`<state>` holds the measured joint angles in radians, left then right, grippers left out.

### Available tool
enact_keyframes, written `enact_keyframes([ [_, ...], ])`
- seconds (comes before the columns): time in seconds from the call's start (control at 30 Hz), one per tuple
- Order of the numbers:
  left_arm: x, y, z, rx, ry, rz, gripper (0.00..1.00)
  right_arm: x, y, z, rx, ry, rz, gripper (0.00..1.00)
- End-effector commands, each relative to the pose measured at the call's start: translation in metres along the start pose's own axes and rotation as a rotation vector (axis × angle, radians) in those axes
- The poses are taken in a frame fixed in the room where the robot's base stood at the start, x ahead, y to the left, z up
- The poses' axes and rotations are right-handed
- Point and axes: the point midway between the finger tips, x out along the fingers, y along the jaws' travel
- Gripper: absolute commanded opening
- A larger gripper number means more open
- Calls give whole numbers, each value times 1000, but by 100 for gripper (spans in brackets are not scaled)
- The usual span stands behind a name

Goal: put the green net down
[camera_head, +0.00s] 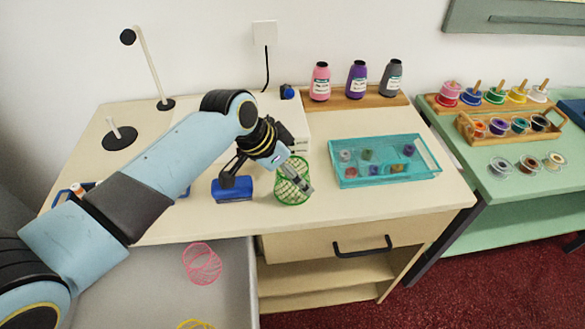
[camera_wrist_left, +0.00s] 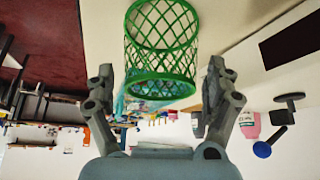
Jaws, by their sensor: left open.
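The green net (camera_head: 291,191) is an open mesh cylinder and appears to stand on the cream counter (camera_head: 235,228), near its front edge. My left gripper (camera_head: 303,183) is over it, and part of the net is hidden behind the fingers. In the left wrist view the net (camera_wrist_left: 161,75) shows ahead of and between the spread fingers of my left gripper (camera_wrist_left: 161,68). Gaps show on both sides of the net, so the fingers are open and do not grip it. My right gripper is in neither view.
A blue block-like device (camera_head: 232,190) stands close left of the net. A teal tray (camera_head: 436,165) with small items lies to the right. Bare counter lies between. A pink net (camera_head: 202,263) and a yellow one (camera_head: 195,324) are in the grey area below the front edge.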

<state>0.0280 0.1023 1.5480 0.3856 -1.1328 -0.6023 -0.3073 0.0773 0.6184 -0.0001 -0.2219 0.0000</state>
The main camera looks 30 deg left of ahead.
Motion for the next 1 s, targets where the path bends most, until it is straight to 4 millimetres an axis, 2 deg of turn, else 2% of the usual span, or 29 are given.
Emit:
enact_keyframes([
  [0.13,-4,0,-2,0,1,-1,87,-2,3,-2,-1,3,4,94],
  [0.23,-16,-1,-2,0,2,-2,87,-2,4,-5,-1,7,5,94],
  [0.5,-76,-2,-1,4,1,-4,87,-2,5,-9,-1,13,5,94],
  [0.7,-110,-1,-2,2,1,-2,87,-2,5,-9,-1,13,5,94],
  [0.83,-120,0,-1,1,-1,-1,87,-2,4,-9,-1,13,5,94],
  [1.0,-123,0,-2,-1,0,0,87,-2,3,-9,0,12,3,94],
])
